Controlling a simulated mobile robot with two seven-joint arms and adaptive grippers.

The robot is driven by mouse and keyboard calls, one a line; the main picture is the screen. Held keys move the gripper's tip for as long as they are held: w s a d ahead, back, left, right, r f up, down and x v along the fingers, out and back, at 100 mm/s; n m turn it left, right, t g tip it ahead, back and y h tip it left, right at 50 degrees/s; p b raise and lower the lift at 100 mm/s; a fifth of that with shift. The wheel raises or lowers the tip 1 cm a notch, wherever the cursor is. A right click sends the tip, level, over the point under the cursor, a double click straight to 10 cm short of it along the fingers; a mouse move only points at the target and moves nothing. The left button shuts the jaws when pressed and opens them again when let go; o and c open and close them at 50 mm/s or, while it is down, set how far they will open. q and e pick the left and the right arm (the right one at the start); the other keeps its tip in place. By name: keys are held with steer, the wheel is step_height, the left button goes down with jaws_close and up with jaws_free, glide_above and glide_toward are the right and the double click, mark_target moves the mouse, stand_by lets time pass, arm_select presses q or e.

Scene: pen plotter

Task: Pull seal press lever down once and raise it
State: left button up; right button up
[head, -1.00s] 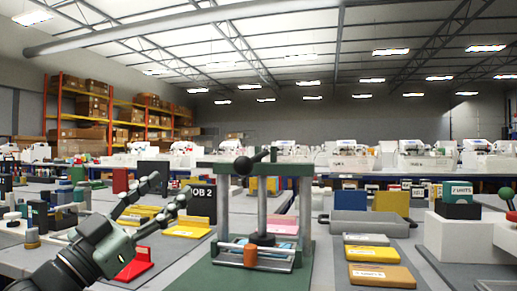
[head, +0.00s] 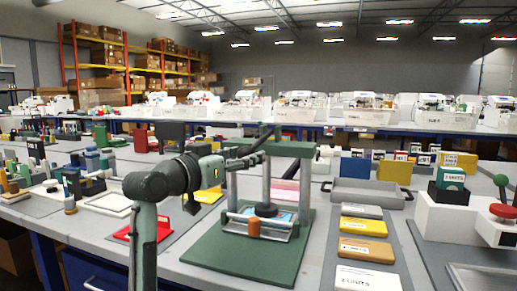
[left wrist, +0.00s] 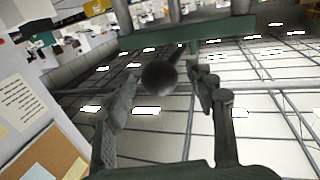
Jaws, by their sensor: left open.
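The seal press has a green base plate (head: 230,252), metal posts and a green top beam (head: 292,149). A dark round stamp (head: 266,210) sits low between the posts. My left gripper (head: 255,155) reaches in front of the left end of the top beam and hides much of the lever there. In the left wrist view, the lever's dark ball knob (left wrist: 160,77) shows between the two spread fingers of the left gripper (left wrist: 165,100), with space on both sides. The green beam (left wrist: 190,33) lies beyond the knob. My right gripper is not in view.
A grey tray (head: 368,192) and several coloured blocks, including a yellow one (head: 366,250), stand right of the press. A red stand (head: 135,228) is to the left. A white unit with a red knob (head: 503,211) stands at the far right.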

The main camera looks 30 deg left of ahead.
mark_target(259, 142)
arm_select(q)
steer(key=w, duration=0.4)
steer(key=shift+w+d, duration=0.1)
steer(key=shift+w, duration=0.25)
steer(key=shift+c, duration=0.4)
steer(key=c, duration=1.2)
steer(key=shift+f, duration=0.1)
jaws_close()
steer(key=shift+d, duration=0.1)
